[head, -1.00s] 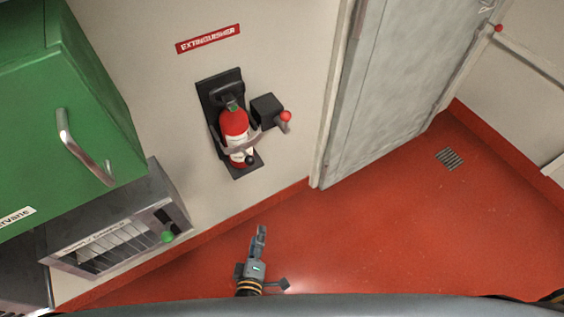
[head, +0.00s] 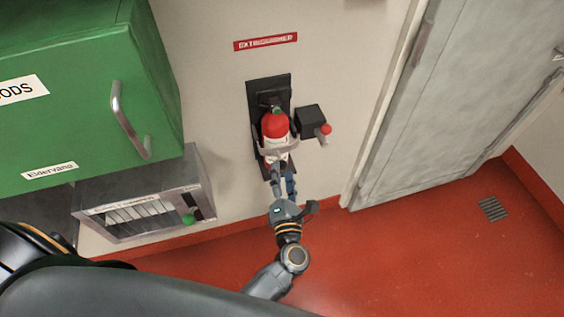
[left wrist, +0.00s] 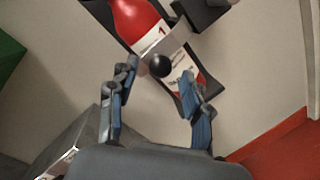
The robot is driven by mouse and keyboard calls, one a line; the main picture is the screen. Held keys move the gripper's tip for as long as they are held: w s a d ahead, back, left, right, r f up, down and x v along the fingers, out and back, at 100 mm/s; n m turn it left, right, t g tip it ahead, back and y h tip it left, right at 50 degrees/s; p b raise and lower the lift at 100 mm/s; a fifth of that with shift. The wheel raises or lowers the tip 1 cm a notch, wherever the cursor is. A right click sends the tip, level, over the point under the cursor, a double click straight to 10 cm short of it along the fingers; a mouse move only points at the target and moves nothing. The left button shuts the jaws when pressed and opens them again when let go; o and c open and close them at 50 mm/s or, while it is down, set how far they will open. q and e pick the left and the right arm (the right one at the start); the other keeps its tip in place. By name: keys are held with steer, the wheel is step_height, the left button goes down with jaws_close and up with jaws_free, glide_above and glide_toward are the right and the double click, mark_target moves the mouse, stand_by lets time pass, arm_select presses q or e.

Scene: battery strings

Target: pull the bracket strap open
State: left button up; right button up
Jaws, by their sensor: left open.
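The red fire extinguisher (head: 275,125) with a white label stands in a black wall bracket (head: 266,86). A grey strap (head: 288,148) runs around its front, and the strap also shows in the left wrist view (left wrist: 180,42). A black ball knob (left wrist: 159,66) sits at the strap in the left wrist view; the gripper hides it in the head view. My left gripper (head: 283,183) is open just below and in front of the extinguisher. In the left wrist view its fingertips (left wrist: 160,71) lie on either side of the knob; I cannot tell whether they touch it. My right gripper is not in view.
A black box (head: 310,121) with a red ball (head: 326,129) juts from the wall right of the extinguisher. A green cabinet (head: 75,100) and a metal unit (head: 140,190) with a green knob stand left. A grey door (head: 450,100) is at right. The red floor (head: 400,260) looks clear.

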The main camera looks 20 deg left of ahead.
mark_target(281, 164)
arm_select(q)
steer(key=shift+x, duration=1.85)
jaws_close()
